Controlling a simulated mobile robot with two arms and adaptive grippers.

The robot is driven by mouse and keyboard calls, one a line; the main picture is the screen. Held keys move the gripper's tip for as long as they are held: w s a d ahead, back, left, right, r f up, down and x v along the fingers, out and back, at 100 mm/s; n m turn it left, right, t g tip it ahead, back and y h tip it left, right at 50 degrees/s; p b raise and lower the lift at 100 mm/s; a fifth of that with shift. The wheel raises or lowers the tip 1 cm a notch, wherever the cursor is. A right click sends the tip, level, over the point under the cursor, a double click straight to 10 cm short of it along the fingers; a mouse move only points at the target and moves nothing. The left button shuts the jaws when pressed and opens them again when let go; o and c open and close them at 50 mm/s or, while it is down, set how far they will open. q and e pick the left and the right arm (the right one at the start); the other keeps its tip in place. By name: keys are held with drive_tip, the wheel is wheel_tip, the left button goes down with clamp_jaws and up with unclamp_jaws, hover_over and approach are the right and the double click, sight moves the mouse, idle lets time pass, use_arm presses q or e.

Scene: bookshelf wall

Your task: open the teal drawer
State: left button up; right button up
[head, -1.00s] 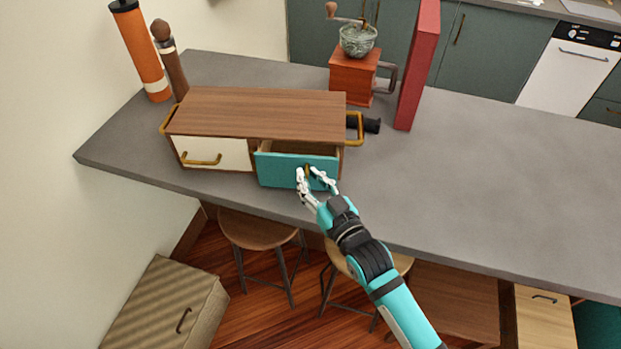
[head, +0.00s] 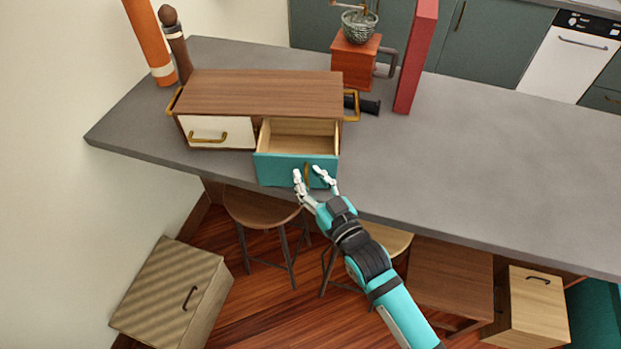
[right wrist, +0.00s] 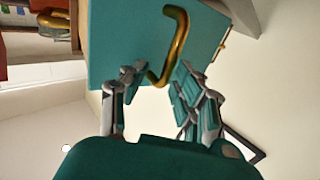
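The teal drawer (head: 280,170) sits in the right half of a wooden cabinet (head: 262,92) on the grey counter. It stands well out, and its pale, empty inside shows. Its gold handle (head: 307,172) is on the teal front. My right gripper (head: 310,178) is at this handle, with one finger on each side of it. In the right wrist view the gold handle (right wrist: 172,50) reaches between the two spread fingers (right wrist: 160,88), with gaps visible beside it. The fingers look open around it, not closed on it. My left gripper is not in view.
A white drawer (head: 215,131) beside the teal one is shut. A red grinder (head: 355,62), a red upright book-like object (head: 416,60) and an orange cylinder (head: 150,45) stand on the counter (head: 480,150). Stools (head: 262,208) are below its front edge.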

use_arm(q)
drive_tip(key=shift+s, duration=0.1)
use_arm(e)
drive_tip(key=v, duration=1.2)
drive_tip(key=shift+s, duration=0.3)
drive_tip(key=s+d+f+m+g+h+b, duration=0.1)
drive_tip(key=s+d+f+g+h, duration=0.15)
drive_tip(key=f, duration=0.85)
drive_tip(key=s+d+f+g+h, duration=0.15)
drive_tip(key=d+f, duration=0.25)
drive_tip(key=f, duration=0.8)
drive_tip(key=s+d+f+m+g+h+b, duration=0.1)
drive_tip(key=s+d+f+g, duration=0.15)
drive_tip(key=f, duration=0.85)
use_arm(q)
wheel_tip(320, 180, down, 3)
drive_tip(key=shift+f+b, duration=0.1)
drive_tip(key=shift+b, duration=0.55)
use_arm(e)
drive_tip(key=s+d+f+g+h, duration=0.1)
drive_tip(key=s+d+f+g, duration=0.3)
drive_tip(key=s+f, duration=0.6)
drive_tip(key=s+d+f+m+g+h, duration=0.1)
drive_tip(key=s+d+f+g, duration=0.3)
drive_tip(key=s+f, duration=0.6)
drive_tip(key=s+h, duration=0.1)
drive_tip(key=s, duration=0.5)
drive_tip(key=shift+f, duration=0.35)
